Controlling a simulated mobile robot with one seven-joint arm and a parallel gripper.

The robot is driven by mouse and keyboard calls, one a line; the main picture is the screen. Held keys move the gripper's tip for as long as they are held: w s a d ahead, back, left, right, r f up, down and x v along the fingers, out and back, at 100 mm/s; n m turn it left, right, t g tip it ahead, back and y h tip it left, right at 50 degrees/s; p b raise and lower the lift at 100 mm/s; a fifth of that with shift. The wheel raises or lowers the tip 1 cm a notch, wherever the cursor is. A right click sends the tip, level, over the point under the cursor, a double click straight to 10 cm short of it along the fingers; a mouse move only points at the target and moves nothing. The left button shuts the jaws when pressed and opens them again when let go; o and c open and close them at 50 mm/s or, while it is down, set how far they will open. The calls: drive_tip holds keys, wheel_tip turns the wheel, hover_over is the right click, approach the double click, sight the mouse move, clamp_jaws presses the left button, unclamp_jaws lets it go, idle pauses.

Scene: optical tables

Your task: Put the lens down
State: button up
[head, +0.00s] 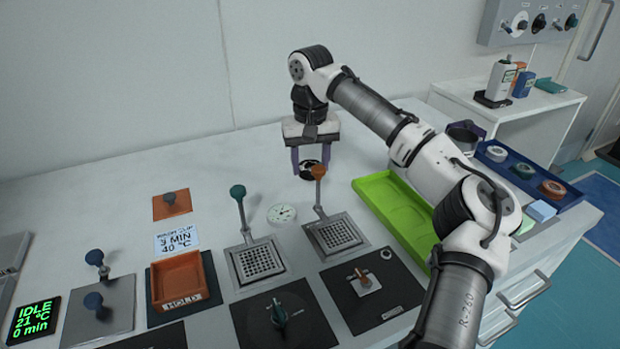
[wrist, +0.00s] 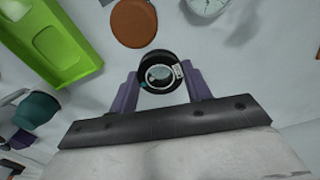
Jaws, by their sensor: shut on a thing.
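The lens (head: 307,170) is a small round glass in a black ring mount. In the head view it is between the purple fingers of my gripper (head: 311,168), over the white table (head: 345,145) behind the orange-knobbed lever. In the wrist view the lens (wrist: 160,73) sits between both fingers of my gripper (wrist: 162,80), with a pale label on its rim. My gripper is shut on it and points down. I cannot tell whether the lens touches the table.
The orange-knobbed lever (head: 319,173) stands close in front of the lens; a green-knobbed lever (head: 238,193) is further left. A round dial (head: 282,214) lies between them. A green tray (head: 376,190) is to the right, with a blue tray (head: 513,174) beyond. The table behind is clear.

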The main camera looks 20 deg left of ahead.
sight(310, 191)
drive_tip(key=shift+f, duration=2.3)
drive_tip(key=shift+f, duration=0.1)
drive_tip(key=o, duration=1)
